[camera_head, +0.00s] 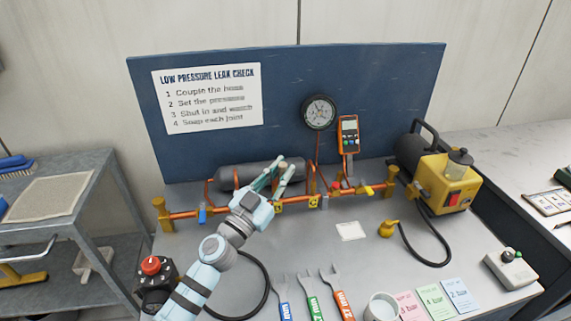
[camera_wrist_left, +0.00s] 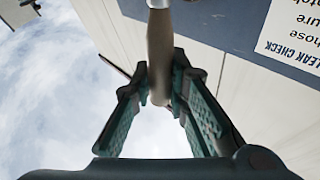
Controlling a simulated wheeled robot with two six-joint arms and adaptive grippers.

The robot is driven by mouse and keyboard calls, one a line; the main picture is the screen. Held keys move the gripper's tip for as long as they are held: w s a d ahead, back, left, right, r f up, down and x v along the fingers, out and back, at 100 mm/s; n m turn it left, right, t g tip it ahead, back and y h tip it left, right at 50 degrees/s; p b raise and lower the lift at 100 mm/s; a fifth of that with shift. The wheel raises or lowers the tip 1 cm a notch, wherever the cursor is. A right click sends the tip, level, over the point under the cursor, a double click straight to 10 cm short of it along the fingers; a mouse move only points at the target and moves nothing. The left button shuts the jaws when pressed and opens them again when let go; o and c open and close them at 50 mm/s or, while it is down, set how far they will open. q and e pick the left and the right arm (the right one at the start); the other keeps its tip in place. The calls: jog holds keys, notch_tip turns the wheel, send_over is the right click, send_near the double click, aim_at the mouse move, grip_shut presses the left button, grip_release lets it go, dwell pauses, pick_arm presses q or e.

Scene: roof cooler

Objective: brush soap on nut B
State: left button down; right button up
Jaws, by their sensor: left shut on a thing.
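My left gripper (camera_head: 279,170) reaches over the copper pipe (camera_head: 234,211) in front of the grey cylinder (camera_head: 230,177) in the head view. In the left wrist view its fingers are shut on a slim brown handle (camera_wrist_left: 160,50) with a pale metal collar at the top edge, seemingly the brush; its bristles are out of view. Small yellow tags hang on the pipe, one just below the gripper (camera_head: 278,208) and one to its right (camera_head: 313,203). Their letters are too small to read surely, so I cannot tell which marks nut B. My right gripper is not in view.
A white cup (camera_head: 382,307) stands at the front edge beside several coloured cards. Several wrenches (camera_head: 312,297) lie left of it. A yellow pump (camera_head: 447,180) with a black hose is at the right. A gauge (camera_head: 319,112) is on the blue board.

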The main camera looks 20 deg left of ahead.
pick_arm(q)
jog(key=shift+w+a+f+b, duration=0.1)
jog(key=shift+f+b, duration=0.25)
jog(key=shift+f, duration=0.05)
jog(key=f+b, duration=0.1)
jog(key=w+a+f+b, duration=0.1)
jog(key=b, duration=0.1)
jog(key=w+f+b, duration=0.1)
jog(key=f+b, duration=0.1)
jog(key=shift+w+a, duration=0.2)
jog(key=shift+a, duration=0.15)
jog(key=shift+w+a+b, duration=0.6)
jog(key=shift+w+a, duration=0.05)
jog(key=shift+w, duration=0.2)
jog(key=s+d+r+p, duration=0.1)
jog(key=p, duration=0.1)
jog(key=s+d+r+p, duration=0.1)
jog(key=r+p, duration=0.1)
jog(key=p, duration=0.1)
jog(key=s+r+p, duration=0.1)
jog(key=r+p, duration=0.1)
jog(key=shift+s+d, duration=0.3)
jog(key=shift+d, duration=0.1)
jog(key=shift+s+d+r+p, duration=0.1)
jog(key=shift+s+p, duration=0.05)
jog(key=shift+p, duration=0.25)
jog(key=shift+f, duration=0.25)
